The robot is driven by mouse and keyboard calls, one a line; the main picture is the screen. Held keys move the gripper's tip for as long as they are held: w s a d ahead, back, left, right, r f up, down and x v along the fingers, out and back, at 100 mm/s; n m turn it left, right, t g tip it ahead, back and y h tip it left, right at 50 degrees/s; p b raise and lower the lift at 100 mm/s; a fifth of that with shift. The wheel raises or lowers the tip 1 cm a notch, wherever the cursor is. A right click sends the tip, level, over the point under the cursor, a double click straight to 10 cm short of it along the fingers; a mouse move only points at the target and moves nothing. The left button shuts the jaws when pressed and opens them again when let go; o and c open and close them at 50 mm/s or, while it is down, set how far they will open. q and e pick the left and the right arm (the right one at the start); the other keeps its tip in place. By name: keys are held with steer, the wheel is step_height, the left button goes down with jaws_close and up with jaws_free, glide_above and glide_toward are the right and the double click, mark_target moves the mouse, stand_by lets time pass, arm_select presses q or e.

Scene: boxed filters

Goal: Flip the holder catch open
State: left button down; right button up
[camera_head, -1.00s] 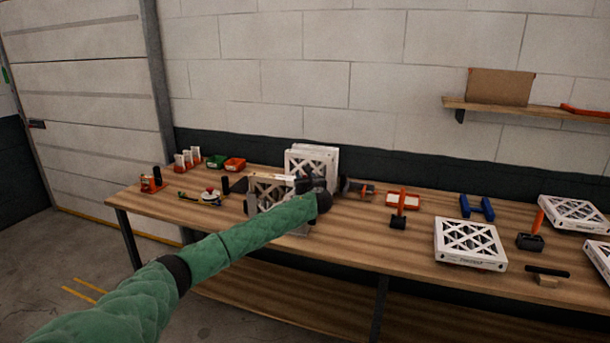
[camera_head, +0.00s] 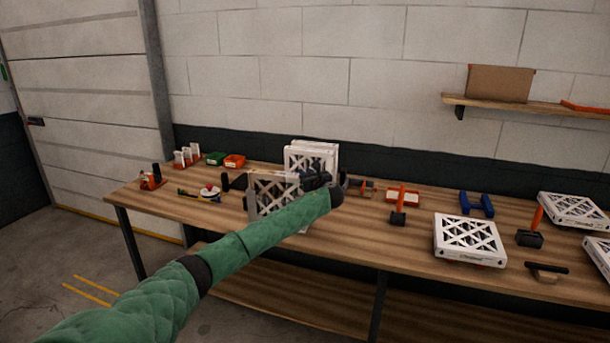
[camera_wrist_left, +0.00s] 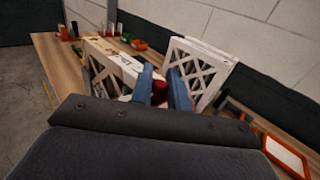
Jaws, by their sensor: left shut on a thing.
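The holder (camera_head: 251,198) stands on the bench with a lattice-faced filter (camera_head: 276,193) upright in it. In the left wrist view this filter (camera_wrist_left: 102,68) is at the left, beside my blue fingers. My left gripper (camera_head: 308,181) is at the holder's upper right side. It also shows in the left wrist view (camera_wrist_left: 161,76), shut on a red part (camera_wrist_left: 160,89) that looks like the holder catch. The fingers hide much of that part, so its exact angle is unclear. My right gripper is not in view.
White boxed filters (camera_head: 297,160) stand just behind the holder. Green and red bins (camera_head: 234,162) sit at the back left. A shelf (camera_head: 520,107) is on the wall.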

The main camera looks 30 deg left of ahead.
arm_select(q)
steer(key=shift+d+n+g+y, duration=0.2)
steer(key=shift+n+g+y, duration=0.25)
steer(key=shift+g, duration=0.25)
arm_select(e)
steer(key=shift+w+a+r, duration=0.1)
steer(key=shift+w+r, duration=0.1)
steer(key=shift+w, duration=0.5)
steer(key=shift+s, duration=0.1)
arm_select(q)
steer(key=c, duration=1.4)
jaws_free()
steer(key=shift+c, duration=0.2)
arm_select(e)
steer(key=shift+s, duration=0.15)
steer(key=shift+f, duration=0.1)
